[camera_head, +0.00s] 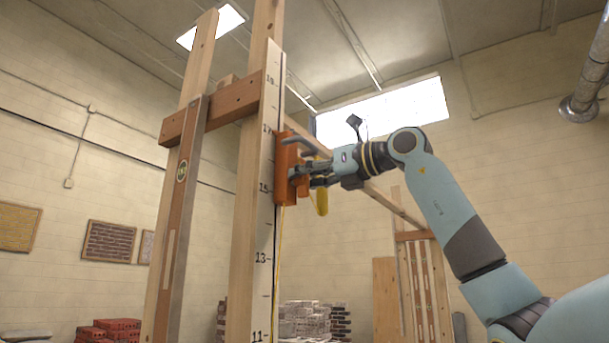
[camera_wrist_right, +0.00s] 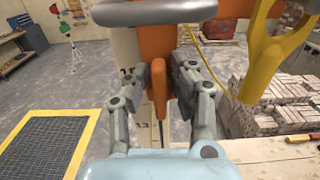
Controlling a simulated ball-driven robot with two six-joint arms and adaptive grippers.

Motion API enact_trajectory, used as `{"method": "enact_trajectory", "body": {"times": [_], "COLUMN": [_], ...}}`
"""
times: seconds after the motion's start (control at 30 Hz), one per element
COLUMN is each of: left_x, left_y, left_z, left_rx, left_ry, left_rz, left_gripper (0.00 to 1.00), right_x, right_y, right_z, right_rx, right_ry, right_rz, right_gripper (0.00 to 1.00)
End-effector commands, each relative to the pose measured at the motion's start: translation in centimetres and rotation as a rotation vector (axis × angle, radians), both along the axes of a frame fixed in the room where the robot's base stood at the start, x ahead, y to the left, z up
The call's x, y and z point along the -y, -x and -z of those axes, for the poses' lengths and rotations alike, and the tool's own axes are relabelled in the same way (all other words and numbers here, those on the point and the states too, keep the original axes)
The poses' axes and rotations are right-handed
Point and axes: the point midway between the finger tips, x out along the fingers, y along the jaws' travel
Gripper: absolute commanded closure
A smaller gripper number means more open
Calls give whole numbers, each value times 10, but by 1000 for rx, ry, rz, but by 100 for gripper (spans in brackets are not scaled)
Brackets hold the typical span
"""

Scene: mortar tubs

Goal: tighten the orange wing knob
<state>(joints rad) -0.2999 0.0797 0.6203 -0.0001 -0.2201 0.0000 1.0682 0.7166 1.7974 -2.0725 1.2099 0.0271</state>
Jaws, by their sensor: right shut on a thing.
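The orange wing knob (camera_wrist_right: 158,88) shows in the right wrist view as a narrow orange wing between my right gripper's fingers (camera_wrist_right: 170,75). In the head view my right gripper (camera_head: 312,174) reaches in from the right to an orange block (camera_head: 283,165) on the numbered upright staff (camera_head: 265,222), near the mark 15. It is shut on the knob, which the fingers mostly hide in the head view. The orange block also shows behind the fingers in the wrist view (camera_wrist_right: 158,42). My left gripper is not in view.
A grey bar (camera_wrist_right: 150,12) crosses above the fingers. A yellow looped part (camera_wrist_right: 268,62) with a yellow line stands close on the right. Wooden posts (camera_head: 185,180) and a crosspiece (camera_head: 222,106) stand to the left. Stacked bricks (camera_wrist_right: 285,95) lie below, and a yellow-edged grate (camera_wrist_right: 45,145) is on the floor.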

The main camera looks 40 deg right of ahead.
Motion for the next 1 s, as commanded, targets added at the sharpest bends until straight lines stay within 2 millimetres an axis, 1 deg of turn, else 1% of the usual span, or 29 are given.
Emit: {"method": "enact_trajectory", "body": {"times": [0.17,0.37,1.0], "left_x": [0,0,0], "left_y": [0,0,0], "left_z": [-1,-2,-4], "left_rx": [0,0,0], "left_ry": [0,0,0], "left_rz": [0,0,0], "left_gripper": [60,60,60], "right_x": [1,3,10], "right_y": [0,-1,-4], "right_z": [0,0,3], "right_rx": [-22,-74,-302], "right_ry": [-55,-181,-738], "right_rz": [0,0,1], "right_gripper": [100,100,100]}}
